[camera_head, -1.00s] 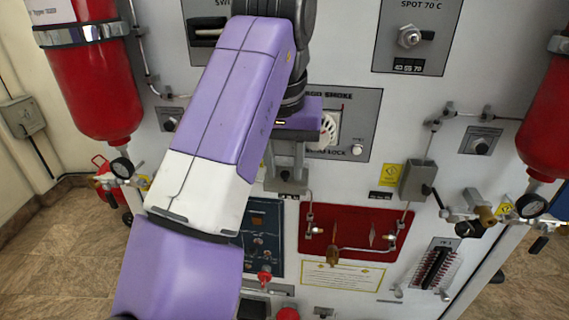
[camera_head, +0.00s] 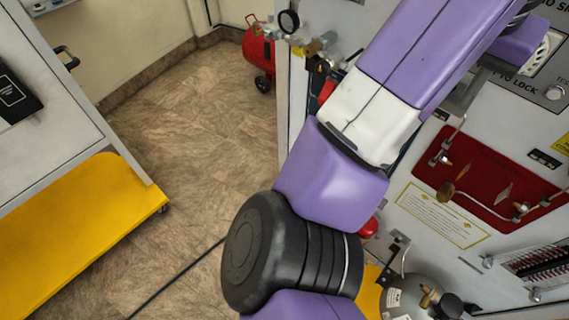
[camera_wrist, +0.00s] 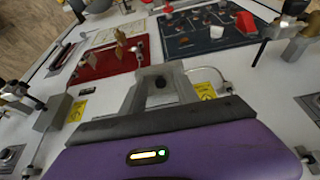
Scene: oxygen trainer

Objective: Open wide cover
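No part is clearly marked as the wide cover, and I cannot tell which piece it is. The white trainer panel carries a red recessed plate (camera_head: 485,170) with brass fittings; it also shows in the wrist view (camera_wrist: 95,62). A dark blue control plate (camera_wrist: 205,35) lies beside it in the wrist view. My gripper (camera_wrist: 160,88) is over the white panel on the near side of these plates, its grey fingers pointing toward them. Its opening is not clear, and nothing is clearly held. In the head view my arm hides most of the blue plate and the gripper's tips.
A grey cart (camera_head: 70,120) with a yellow lower shelf (camera_head: 85,235) stands at left. A red tank (camera_head: 258,55) stands by the wall. Tiled floor between cart and trainer is open, crossed by a black cable (camera_head: 175,280). A grey cylinder (camera_head: 410,292) sits low at right.

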